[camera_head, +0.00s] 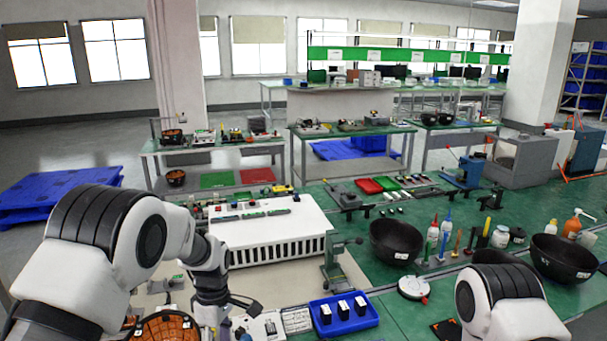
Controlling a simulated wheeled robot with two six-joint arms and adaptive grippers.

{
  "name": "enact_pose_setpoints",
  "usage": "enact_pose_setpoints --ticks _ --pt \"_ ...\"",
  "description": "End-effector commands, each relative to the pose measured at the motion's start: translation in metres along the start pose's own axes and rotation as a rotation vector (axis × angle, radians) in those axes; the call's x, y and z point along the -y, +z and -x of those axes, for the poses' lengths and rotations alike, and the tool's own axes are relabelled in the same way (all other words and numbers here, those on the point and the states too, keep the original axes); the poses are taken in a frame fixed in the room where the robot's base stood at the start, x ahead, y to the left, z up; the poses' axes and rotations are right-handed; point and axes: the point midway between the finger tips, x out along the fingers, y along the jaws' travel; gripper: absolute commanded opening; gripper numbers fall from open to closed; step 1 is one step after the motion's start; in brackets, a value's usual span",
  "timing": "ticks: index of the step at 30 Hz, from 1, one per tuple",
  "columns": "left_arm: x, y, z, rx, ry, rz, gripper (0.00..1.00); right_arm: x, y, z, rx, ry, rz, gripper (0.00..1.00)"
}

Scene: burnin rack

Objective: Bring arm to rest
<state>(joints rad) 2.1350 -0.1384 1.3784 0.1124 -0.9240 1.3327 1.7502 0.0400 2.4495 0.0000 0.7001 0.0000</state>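My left arm (100,235) comes in from the left, bent at the elbow, with its wrist pointing down near the front of the bench. My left gripper (222,322) is low beside the white rack unit, dark and partly cut off by the bottom edge. Its fingers are too small and hidden to tell whether they are open. Of my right arm (505,300), only white and black links show at the bottom right. My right gripper is out of view.
A white slotted rack unit (265,238) stands on the bench behind my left gripper. A blue tray (366,322) with black-and-white blocks lies to the gripper's right. Black bowls (396,242), bottles (432,236) and a green press stand (335,265) are farther right.

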Motion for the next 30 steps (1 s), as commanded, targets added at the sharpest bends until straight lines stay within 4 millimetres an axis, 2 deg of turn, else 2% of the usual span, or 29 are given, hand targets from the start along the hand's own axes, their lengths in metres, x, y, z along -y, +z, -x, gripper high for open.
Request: enact_pose_setpoints --ticks 1,5,8,11,14,15,17,19,21,23,26,30 --pt "0.006 -0.001 -0.019 0.01 -0.028 0.005 0.59 0.0 0.0 -0.007 0.0 0.0 0.0 1.0" --pt "0.032 -0.003 -0.064 0.038 -0.113 0.02 0.59 0.0 0.0 -0.017 0.0 0.0 0.0 1.0" --pt "0.057 -0.004 -0.108 0.057 -0.176 0.03 0.59 0.0 0.0 -0.027 0.001 0.0 0.0 1.0" --pt "0.092 -0.004 -0.163 0.079 -0.238 0.015 0.59 0.0 0.0 -0.04 0.001 0.0 0.0 1.0" --pt "0.144 -0.003 -0.231 0.108 -0.29 -0.049 0.59 0.0 0.0 -0.057 0.001 0.0 0.0 1.0" --pt "0.169 -0.001 -0.259 0.12 -0.301 -0.097 0.59 -0.001 0.0 -0.063 0.001 0.0 0.0 1.0" --pt "0.21 0.003 -0.296 0.138 -0.304 -0.19 0.59 -0.001 0.0 -0.073 0.001 0.0 0.0 1.0" --pt "0.263 0.01 -0.334 0.157 -0.284 -0.345 0.59 -0.001 0.0 -0.085 0.001 0.0 0.0 1.0" --pt "0.306 0.018 -0.35 0.154 -0.217 -0.549 0.59 -0.001 0.001 -0.091 0.001 0.0 0.0 1.0" --pt "0.326 0.022 -0.348 0.124 -0.137 -0.727 0.59 -0.001 0.001 -0.09 0.001 0.0 0.0 1.0" --pt "0.323 0.021 -0.334 0.019 0.003 -0.998 0.59 -0.001 0.0 -0.086 0.001 0.0 0.0 1.0" --pt "0.291 0.012 -0.33 -0.13 0.121 -1.223 0.59 -0.001 0.0 -0.086 0.001 0.0 0.0 1.0"
